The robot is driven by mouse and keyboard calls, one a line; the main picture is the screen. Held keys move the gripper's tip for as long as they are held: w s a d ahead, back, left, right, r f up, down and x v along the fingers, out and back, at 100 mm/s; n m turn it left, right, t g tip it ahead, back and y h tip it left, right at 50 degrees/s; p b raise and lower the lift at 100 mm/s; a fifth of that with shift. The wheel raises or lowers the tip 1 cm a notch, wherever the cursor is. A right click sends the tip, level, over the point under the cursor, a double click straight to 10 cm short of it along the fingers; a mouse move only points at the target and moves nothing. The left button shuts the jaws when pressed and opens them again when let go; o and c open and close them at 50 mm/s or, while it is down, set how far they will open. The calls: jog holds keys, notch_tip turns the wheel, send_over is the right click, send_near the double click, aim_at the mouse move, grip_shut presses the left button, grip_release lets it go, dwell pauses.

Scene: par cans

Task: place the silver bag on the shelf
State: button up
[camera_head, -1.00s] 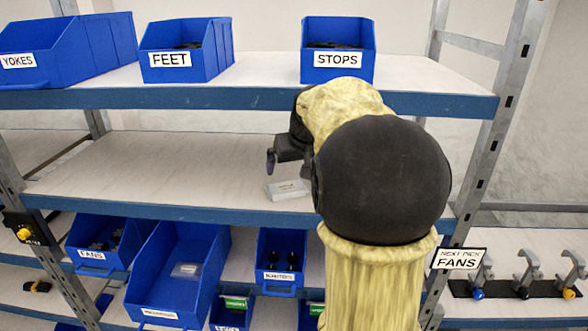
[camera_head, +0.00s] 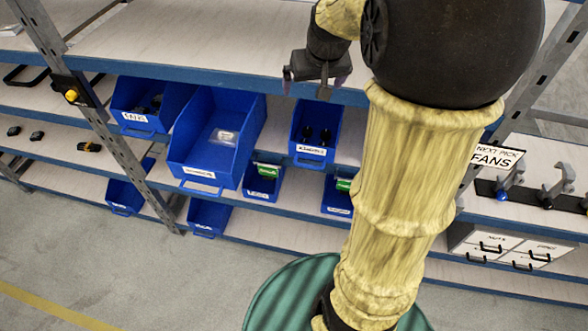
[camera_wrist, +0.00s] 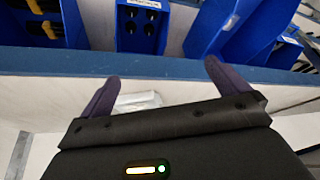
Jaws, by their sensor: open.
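My gripper (camera_head: 315,82) is open and empty, its two dark purple fingers spread in front of the blue edge of the shelf (camera_head: 190,40). In the wrist view my gripper (camera_wrist: 162,72) has a small silver-white bag (camera_wrist: 137,101) showing between its fingers, apart from them. That bag lies on the pale board, partly hidden by the gripper body. It cannot be made out in the head view now, where my arm covers part of the shelf. Another small pale packet (camera_head: 223,135) lies inside a large blue bin (camera_head: 250,125) on the level below.
A NEXT PICK FANS sign (camera_head: 497,156) and metal clamps (camera_head: 555,185) are at right. The shelf board left of my gripper is clear.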

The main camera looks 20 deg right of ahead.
jog(key=s+a+f+n+g, duration=0.1)
jog(key=s+a+f+g, duration=0.1)
jog(key=s+a+f, duration=0.8)
jog(key=s+f, duration=0.2)
jog(key=s, duration=0.2)
jog(key=shift+s+a+f+n+y, duration=0.15)
jog(key=shift+s+a+n+y, duration=0.15)
jog(key=shift+s+a, duration=0.1)
